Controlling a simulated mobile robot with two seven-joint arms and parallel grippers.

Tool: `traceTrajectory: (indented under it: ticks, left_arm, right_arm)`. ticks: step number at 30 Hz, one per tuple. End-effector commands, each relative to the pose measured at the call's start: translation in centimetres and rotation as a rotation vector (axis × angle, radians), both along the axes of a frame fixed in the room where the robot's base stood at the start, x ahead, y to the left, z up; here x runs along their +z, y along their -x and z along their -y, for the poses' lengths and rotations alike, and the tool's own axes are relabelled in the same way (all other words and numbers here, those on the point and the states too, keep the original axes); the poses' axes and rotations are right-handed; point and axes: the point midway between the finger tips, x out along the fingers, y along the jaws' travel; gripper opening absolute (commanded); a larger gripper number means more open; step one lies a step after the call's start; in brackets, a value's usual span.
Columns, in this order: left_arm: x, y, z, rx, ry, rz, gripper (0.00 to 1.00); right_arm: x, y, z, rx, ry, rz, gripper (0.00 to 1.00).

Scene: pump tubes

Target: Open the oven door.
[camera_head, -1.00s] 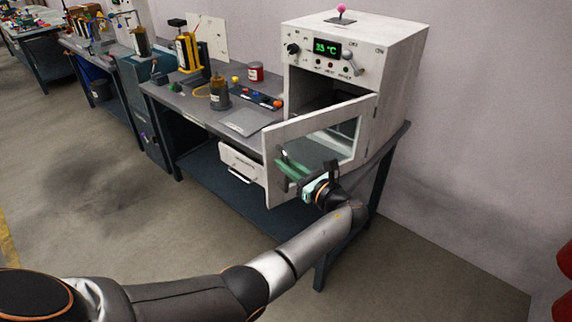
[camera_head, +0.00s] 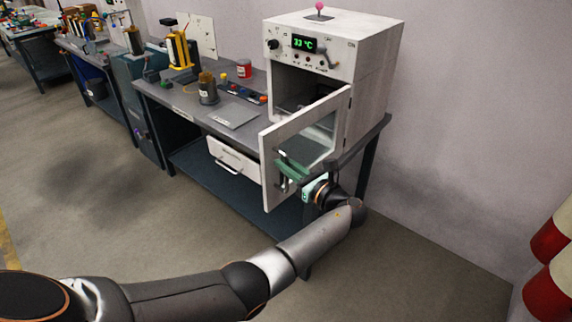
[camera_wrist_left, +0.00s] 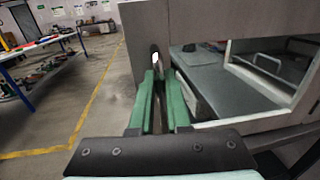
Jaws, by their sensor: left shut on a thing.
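The white oven (camera_head: 366,95) stands on the right end of the workbench, with a green temperature display on its front. Its door (camera_head: 268,163) is swung well open on the right-hand hinge, and the dark inside shows. My left gripper (camera_head: 284,172) is shut on the door handle (camera_wrist_left: 155,60) at the door's free edge. In the left wrist view its green fingers (camera_wrist_left: 158,100) close around the handle bar. The handle is mostly hidden by the fingers in the head view. My right gripper is not in view.
The workbench (camera_head: 187,103) holds a brown-topped jar (camera_head: 207,90), a red can (camera_head: 244,69) and a flat grey plate (camera_head: 233,116). A white drawer (camera_head: 233,158) hangs below. Red-and-white cylinders (camera_head: 552,265) stand at the right. Floor before the bench is clear.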

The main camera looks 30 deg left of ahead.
Motion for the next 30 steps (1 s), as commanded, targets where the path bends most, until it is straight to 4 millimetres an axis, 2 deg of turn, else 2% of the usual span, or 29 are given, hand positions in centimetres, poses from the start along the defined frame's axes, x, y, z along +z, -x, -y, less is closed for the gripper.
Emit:
traceTrajectory:
  ticks: [14,15,22,30]
  left_arm:
    - [-0.03,0.02,0.0,0.002,0.001,0.0,0.0]
    - [-0.03,0.02,0.0,0.002,0.0,0.0,0.18]
    - [-0.03,0.0,0.01,0.001,0.0,0.0,0.44]
    - [-0.02,-0.01,0.0,0.0,0.0,0.0,0.44]
  right_arm:
    - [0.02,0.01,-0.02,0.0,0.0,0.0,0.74]
    - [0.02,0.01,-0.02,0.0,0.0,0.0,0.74]
    - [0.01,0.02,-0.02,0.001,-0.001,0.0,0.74]
    - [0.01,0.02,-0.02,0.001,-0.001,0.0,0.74]
